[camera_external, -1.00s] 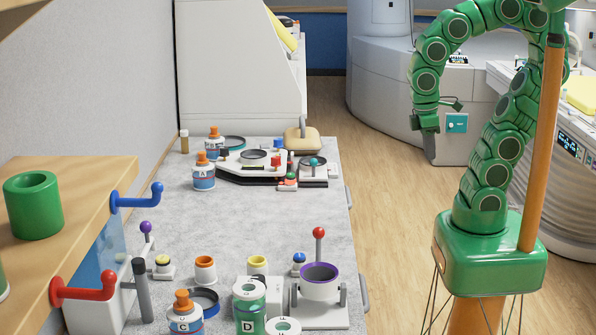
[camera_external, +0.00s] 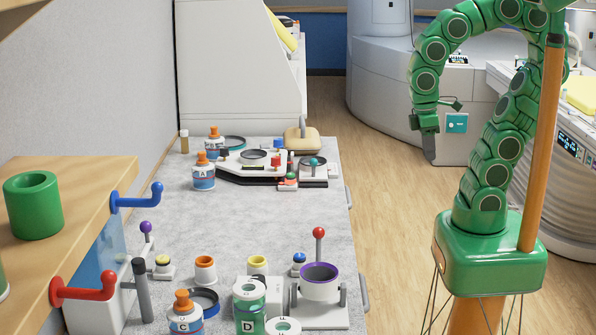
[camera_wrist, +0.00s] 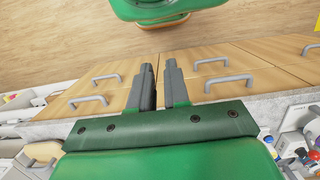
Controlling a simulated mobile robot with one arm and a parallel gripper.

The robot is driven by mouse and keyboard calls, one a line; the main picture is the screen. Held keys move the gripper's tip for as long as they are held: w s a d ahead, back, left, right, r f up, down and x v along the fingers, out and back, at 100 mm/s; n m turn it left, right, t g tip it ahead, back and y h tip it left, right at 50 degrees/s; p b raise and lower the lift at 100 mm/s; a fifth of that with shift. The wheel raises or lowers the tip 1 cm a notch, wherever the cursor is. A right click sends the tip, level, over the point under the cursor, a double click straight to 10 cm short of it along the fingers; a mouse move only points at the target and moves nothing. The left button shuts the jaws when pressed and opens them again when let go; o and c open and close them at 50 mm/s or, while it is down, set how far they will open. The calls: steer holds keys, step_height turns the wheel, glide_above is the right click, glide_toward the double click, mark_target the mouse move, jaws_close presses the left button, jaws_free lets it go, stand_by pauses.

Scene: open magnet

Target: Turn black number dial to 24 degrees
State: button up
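I cannot make out a black number dial with readable numbers in either view. A low white device with a dark round top (camera_external: 253,155) stands on the far part of the grey bench (camera_external: 250,215), too small to identify as the dial. My gripper (camera_external: 425,126) hangs from my green arm to the right of the bench, over the floor side and apart from everything. In the wrist view, my gripper's two grey fingers (camera_wrist: 160,68) are a little apart with nothing between them. They show against wooden drawer fronts (camera_wrist: 115,75) with grey handles.
Bottle A (camera_external: 204,178), bottle C (camera_external: 186,318), green jar D (camera_external: 250,310) and a purple-rimmed cup (camera_external: 319,280) with a red-knobbed lever stand on the bench. A wooden shelf (camera_external: 95,190) with blue and red hooks juts in at left. The wooden floor (camera_external: 385,220) is clear.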

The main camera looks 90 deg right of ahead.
steer(key=o, duration=0.7)
steer(key=shift+n, duration=0.7)
steer(key=w, duration=0.1)
steer(key=w+r, duration=0.1)
steer(key=w, duration=0.1)
steer(key=w+a, duration=0.1)
steer(key=shift+w+r, duration=0.3)
steer(key=w+a+r+n, duration=0.2)
steer(key=w+a, duration=0.1)
steer(key=w, duration=0.5)
steer(key=n+t, duration=0.2)
steer(key=n, duration=1.2)
glide_above(258, 278)
steer(key=d, duration=0.1)
step_height(258, 278, down, 7)
steer(key=shift+r, duration=0.15)
steer(key=shift+a+f+n, duration=0.3)
steer(key=shift+a+f, duration=0.05)
steer(key=shift+a, duration=0.15)
steer(key=shift+f, duration=3.7)
steer(key=shift+c, duration=0.4)
